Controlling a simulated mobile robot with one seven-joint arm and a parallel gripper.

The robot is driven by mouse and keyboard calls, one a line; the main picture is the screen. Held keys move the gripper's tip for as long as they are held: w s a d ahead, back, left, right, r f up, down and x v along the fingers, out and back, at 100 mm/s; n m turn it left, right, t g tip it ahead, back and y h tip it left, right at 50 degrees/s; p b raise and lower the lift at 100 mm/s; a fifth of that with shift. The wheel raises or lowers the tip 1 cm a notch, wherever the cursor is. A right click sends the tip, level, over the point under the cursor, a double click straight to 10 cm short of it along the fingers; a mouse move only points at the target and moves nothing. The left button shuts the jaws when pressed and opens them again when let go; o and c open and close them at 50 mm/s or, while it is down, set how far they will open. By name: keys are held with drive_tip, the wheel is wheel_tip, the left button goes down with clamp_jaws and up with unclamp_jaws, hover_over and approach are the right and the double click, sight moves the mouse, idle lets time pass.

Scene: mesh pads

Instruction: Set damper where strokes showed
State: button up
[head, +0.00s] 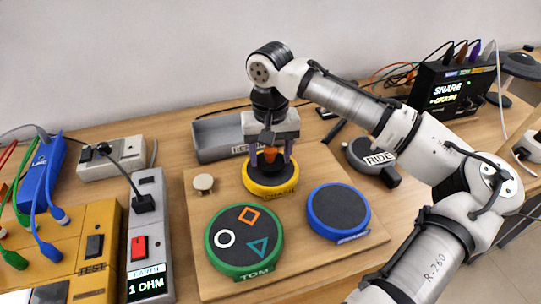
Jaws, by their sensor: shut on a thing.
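My gripper (270,158) points down over the yellow-rimmed pad labelled CRASH (258,189). It is shut on a small orange piece (270,155), mostly hidden between the fingers; I cannot tell whether it touches the pad. The green-rimmed pad labelled TOM (225,262) carries a white ring, an orange diamond and a teal triangle. The blue-rimmed pad labelled SNARE (338,209) has a bare dark top. The dark pad labelled RIDE (371,157) stands behind my arm. The black module's screen (462,90) reads SNARE and CRASH.
A small pale round knob (203,183) stands on the wooden board (200,212), left of the yellow pad. A grey tray (222,139) lies behind. A yellow test box (66,246), a grey meter (149,240) and a blue cabled block (41,172) crowd the left.

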sight(270, 149)
drive_tip(key=shift+f, duration=0.45)
drive_tip(key=shift+f, duration=0.15)
drive_tip(key=o, duration=1)
drive_tip(key=shift+o, duration=0.2)
wheel_tip(270, 149, up, 12)
drive_tip(key=shift+r, duration=0.2)
